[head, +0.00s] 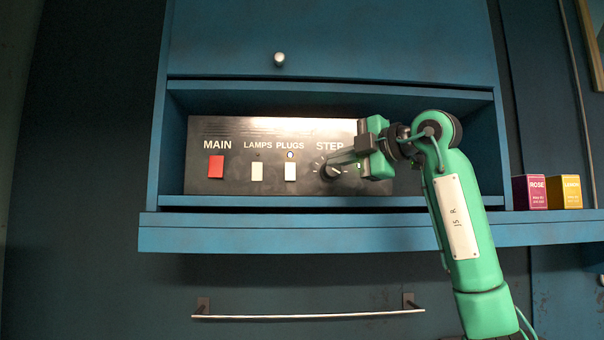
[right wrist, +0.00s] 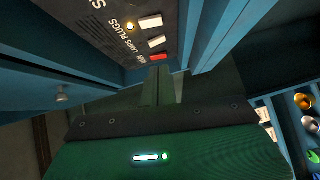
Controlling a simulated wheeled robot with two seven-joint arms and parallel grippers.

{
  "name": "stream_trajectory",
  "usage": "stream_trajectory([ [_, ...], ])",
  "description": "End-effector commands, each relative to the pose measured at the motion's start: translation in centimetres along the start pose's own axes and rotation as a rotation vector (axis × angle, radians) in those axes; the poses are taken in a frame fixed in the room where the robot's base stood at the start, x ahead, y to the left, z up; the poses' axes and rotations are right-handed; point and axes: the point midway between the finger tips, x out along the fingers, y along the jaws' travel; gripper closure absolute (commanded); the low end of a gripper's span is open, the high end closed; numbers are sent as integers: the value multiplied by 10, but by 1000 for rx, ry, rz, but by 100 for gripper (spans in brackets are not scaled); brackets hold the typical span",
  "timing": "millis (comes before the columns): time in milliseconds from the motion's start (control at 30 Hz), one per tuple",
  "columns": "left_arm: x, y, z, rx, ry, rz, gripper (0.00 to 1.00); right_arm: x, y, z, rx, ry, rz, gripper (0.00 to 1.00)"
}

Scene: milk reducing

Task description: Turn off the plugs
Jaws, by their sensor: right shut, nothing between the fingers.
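A black control panel (head: 230,130) sits in the blue cabinet's recess. Its white PLUGS switch (head: 290,171) is right of the white LAMPS switch (head: 257,171), with a lit indicator (head: 290,155) above it. The LAMPS indicator looks dark. In the right wrist view the PLUGS switch (right wrist: 150,22) and its lit indicator (right wrist: 130,26) show at the top. My right gripper (head: 335,160) is shut and empty, in front of the STEP knob (head: 331,171) and right of the PLUGS switch. I cannot tell whether it touches the panel. My left gripper is out of view.
A red MAIN switch (head: 216,166) is at the panel's left. The cabinet's blue shelf edge (head: 300,240) runs below the recess, with a metal rail (head: 310,316) under it. A ROSE box (head: 529,192) and a yellow box (head: 562,192) stand at the right.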

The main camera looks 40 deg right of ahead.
Motion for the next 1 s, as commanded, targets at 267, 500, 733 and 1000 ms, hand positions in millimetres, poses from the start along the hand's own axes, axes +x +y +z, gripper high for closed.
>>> stream_trajectory([
  [267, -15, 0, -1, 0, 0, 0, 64, 27, 3, -1, -1, 1, -4, 100],
  [500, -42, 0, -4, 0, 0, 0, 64, 79, 4, -2, -1, 2, -5, 100],
  [733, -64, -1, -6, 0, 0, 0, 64, 113, 4, 12, 1, 0, -2, 100],
  [1000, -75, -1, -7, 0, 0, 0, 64, 127, 1, 26, -1, 1, 0, 100],
])
